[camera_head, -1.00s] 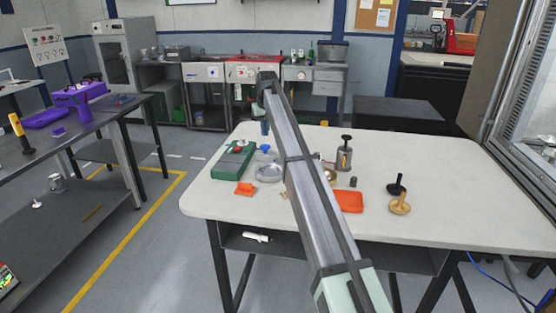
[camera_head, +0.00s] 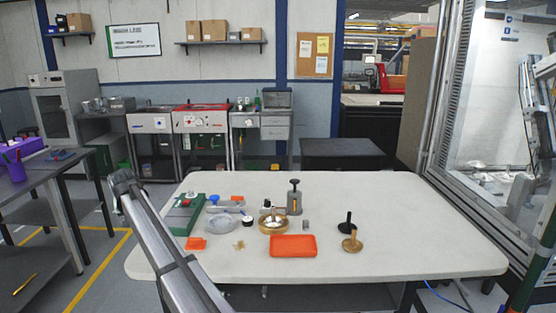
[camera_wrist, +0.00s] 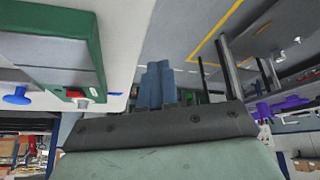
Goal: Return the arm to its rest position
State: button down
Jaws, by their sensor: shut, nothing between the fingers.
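My arm (camera_head: 170,255) reaches from the bottom of the head view up to the left, past the table's left edge. My gripper shows in the wrist view (camera_wrist: 157,86), with its two blue-grey fingers together and nothing between them. It is beside the white table's edge in that view, with grey floor behind the fingers. In the head view the fingers cannot be made out. The green box (camera_head: 187,215) stands at the table's left end; it also shows in the wrist view (camera_wrist: 50,35), apart from the fingers.
The white table (camera_head: 400,270) holds an orange tray (camera_head: 293,246), a brass bowl (camera_head: 273,225), a grey dish (camera_head: 220,223), a grey dispenser (camera_head: 294,200), and a black (camera_head: 347,222) and a tan (camera_head: 352,243) knobbed part. A dark bench (camera_head: 60,180) stands left. The table's right side is clear.

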jog(key=s+a+f+t+y, duration=0.1)
jog(key=s+a+f, duration=0.1)
jog(key=s+a, duration=0.4)
jog(key=s+a+f, duration=0.2)
jog(key=s+a, duration=0.1)
jog(key=s, duration=0.5)
jog(key=s+f, duration=0.5)
jog(key=f, duration=0.3)
jog(key=d+f+m+g+h, duration=0.2)
jog(key=d+f+g+h, duration=0.1)
jog(key=d+f, duration=1.85)
jog(key=s+d+f+g+h, duration=0.1)
jog(key=s+d+f+g, duration=0.15)
jog(key=d+f, duration=0.65)
jog(key=s+d+f+m+g+h, duration=0.1)
jog(key=s+d+f, duration=0.25)
jog(key=d, duration=0.95)
jog(key=s+d+f+g, duration=0.1)
jog(key=s+d+f, duration=0.2)
jog(key=d+f, duration=0.55)
jog(key=s+d+f+m+g, duration=0.1)
jog(key=s+d+f+g, duration=0.1)
jog(key=s+d, duration=0.9)
jog(key=s+d+f+m+g+y, duration=0.1)
jog(key=s+d+g, duration=0.3)
jog(key=s+d, duration=0.8)
jog(key=s+f, duration=0.1)
jog(key=s, duration=0.5)
jog(key=shift+f+m+y, duration=0.15)
jog(key=shift+m+y, duration=0.15)
